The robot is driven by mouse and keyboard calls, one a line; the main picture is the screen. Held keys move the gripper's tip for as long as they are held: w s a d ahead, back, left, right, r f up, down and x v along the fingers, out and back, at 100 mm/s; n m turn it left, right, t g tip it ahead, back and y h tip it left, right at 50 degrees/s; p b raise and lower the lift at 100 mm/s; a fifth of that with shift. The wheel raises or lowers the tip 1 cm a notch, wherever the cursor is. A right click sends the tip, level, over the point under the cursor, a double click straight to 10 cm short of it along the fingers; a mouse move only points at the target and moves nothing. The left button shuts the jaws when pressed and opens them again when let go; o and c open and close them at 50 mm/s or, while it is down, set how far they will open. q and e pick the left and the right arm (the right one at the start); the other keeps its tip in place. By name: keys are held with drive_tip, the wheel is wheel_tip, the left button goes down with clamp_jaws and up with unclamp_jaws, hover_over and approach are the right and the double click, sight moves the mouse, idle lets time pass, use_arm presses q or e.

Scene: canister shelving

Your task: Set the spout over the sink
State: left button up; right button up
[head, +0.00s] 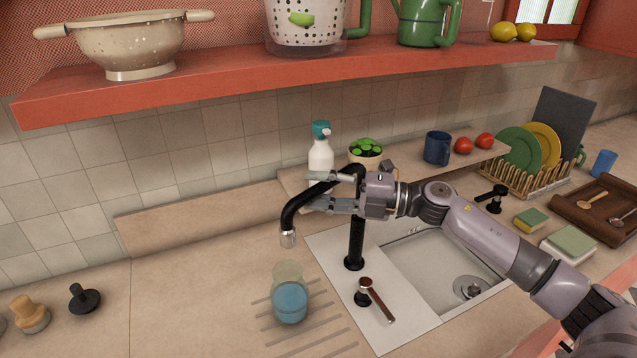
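The black faucet stands on the sink's left deck, with its curved spout (297,208) reaching left. The spout's metal tip hangs over the counter, left of the sink (422,262) and above and behind a glass of blue liquid (290,296). My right gripper (316,190) comes in from the right at the spout's height, its two fingers pointing left. The spout passes between or just behind the fingers; whether they touch it is unclear. The gripper body hides part of the faucet's upper bend. My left gripper is not in view.
A brown-handled lever (377,300) sits in front of the faucet. A spray bottle (320,152), a plant (366,152) and a blue mug (437,148) stand on a ledge behind. A red shelf (250,75) runs overhead. The counter at left is mostly clear.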

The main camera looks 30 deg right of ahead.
drive_tip(key=shift+w+a, duration=0.1)
drive_tip(key=shift+c, duration=0.2)
clamp_jaws()
idle(0.7)
